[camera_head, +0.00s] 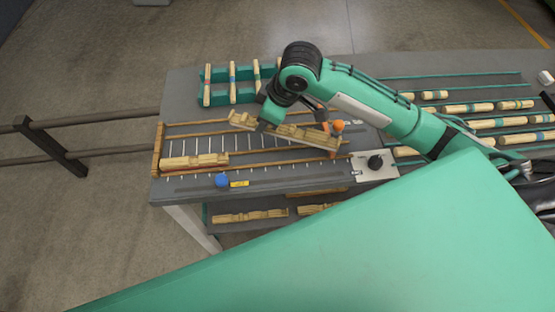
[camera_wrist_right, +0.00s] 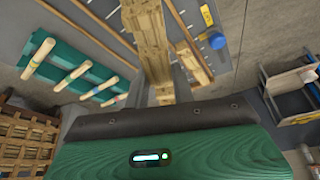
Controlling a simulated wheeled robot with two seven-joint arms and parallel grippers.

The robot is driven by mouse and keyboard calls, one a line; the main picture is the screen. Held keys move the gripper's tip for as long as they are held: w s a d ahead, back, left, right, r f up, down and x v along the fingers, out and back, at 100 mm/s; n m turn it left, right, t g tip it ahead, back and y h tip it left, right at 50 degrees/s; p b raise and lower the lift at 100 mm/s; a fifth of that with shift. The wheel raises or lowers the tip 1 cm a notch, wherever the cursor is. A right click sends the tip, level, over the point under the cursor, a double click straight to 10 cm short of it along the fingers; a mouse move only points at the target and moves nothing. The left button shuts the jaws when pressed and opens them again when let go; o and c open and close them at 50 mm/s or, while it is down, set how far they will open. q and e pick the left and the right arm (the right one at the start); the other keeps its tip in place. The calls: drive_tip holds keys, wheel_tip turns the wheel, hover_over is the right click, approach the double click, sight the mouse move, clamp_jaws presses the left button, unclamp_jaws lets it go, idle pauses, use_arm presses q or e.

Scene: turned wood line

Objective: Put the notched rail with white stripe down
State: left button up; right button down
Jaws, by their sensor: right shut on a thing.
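A notched wooden rail (camera_head: 300,133) is held in my right gripper (camera_head: 265,124), tilted across the picture above the ruled grey bed (camera_head: 242,147) of the worktable. In the right wrist view the rail (camera_wrist_right: 147,38) runs up and away from between the jaws of the right gripper (camera_wrist_right: 163,88), which is shut on it. I cannot make out a white stripe on it. A second notched rail (camera_head: 195,161) lies on the left part of the bed. My left gripper is not in view.
A blue knob (camera_head: 222,181) and an orange knob (camera_head: 338,126) sit by the bed. A green rack (camera_head: 220,75) with several striped turned pieces stands behind. More rails (camera_head: 250,215) lie on a lower shelf. Turned pieces (camera_head: 470,108) line the right side.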

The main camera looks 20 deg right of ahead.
sight(283, 131)
drive_tip(key=r+n, duration=0.1)
drive_tip(key=a+r+n+g+b, duration=0.1)
drive_tip(key=r, duration=0.1)
drive_tip(key=r+n, duration=0.2)
drive_tip(key=shift+w+a+r+g+y+b, duration=0.2)
drive_tip(key=shift+w+r+g+y+b, duration=0.1)
drive_tip(key=shift+w+y, duration=0.1)
drive_tip(key=shift+r+n, duration=0.2)
drive_tip(key=shift+n, duration=0.1)
drive_tip(key=shift+s+f, duration=0.15)
drive_tip(key=shift+f, duration=0.05)
use_arm(q)
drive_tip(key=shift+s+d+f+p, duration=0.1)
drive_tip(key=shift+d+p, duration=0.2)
drive_tip(key=shift+p, duration=0.75)
use_arm(e)
wheel_tip(283, 131, down, 19)
drive_tip(key=shift+f, duration=0.15)
drive_tip(key=c, duration=1.2)
unclamp_jaws()
drive_tip(key=shift+f, duration=0.1)
drive_tip(key=shift+o, duration=0.2)
use_arm(q)
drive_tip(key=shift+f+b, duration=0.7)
drive_tip(key=shift+b, duration=0.05)
use_arm(e)
drive_tip(key=v, duration=1.2)
